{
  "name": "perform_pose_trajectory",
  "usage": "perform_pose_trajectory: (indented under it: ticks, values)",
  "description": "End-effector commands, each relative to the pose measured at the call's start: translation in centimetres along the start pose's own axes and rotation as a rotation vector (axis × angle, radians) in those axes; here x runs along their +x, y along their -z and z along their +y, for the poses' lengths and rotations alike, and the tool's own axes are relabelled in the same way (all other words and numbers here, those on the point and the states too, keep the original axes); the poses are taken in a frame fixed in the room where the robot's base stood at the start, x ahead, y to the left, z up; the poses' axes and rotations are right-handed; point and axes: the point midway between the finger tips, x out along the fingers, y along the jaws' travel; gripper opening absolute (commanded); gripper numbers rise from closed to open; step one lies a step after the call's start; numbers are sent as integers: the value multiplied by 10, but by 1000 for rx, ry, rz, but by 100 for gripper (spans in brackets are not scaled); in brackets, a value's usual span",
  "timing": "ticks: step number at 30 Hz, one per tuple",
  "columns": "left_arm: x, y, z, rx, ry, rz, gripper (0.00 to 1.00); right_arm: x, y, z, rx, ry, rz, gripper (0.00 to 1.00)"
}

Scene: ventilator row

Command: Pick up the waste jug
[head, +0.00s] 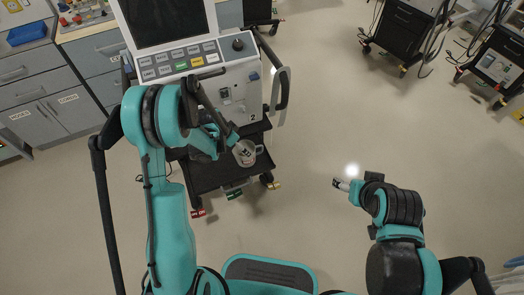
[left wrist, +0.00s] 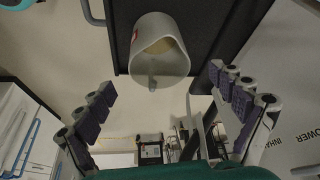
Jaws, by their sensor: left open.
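The waste jug (head: 246,156) is a pale, open-topped jug with a handle on its right side in the head view. It stands on the dark lower shelf (head: 215,178) of the ventilator cart. In the left wrist view the jug (left wrist: 160,35) is at the top centre, beyond the fingertips. My left gripper (left wrist: 161,82) is open, its fingers spread wide with nothing between them. In the head view my left gripper (head: 228,137) is beside the jug and partly hidden by my arm. My right gripper (head: 341,185) is out over open floor, too small to read.
The ventilator (head: 215,75) with its screen and buttons stands above the shelf, with a dark side handle (head: 281,88). Grey cabinets (head: 60,110) line the left. More carts (head: 405,30) stand at the upper right. The floor right of the cart is clear.

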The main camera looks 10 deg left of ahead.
Motion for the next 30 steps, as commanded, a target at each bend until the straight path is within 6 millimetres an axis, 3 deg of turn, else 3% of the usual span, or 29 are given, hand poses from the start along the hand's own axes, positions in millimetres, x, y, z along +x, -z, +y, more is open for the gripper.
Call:
perform_pose_trajectory:
  ticks: [18,25,26,30]
  values:
    - [77,1,2,3,-1,-1,94,32,-23,0,0,0,0,69]
    - [78,2,2,2,0,0,94,31,-22,0,0,0,0,69]
    - [78,2,2,2,0,0,92,31,-22,0,0,0,0,69]
    - [78,2,2,2,-1,0,55,31,-22,0,0,0,0,69]
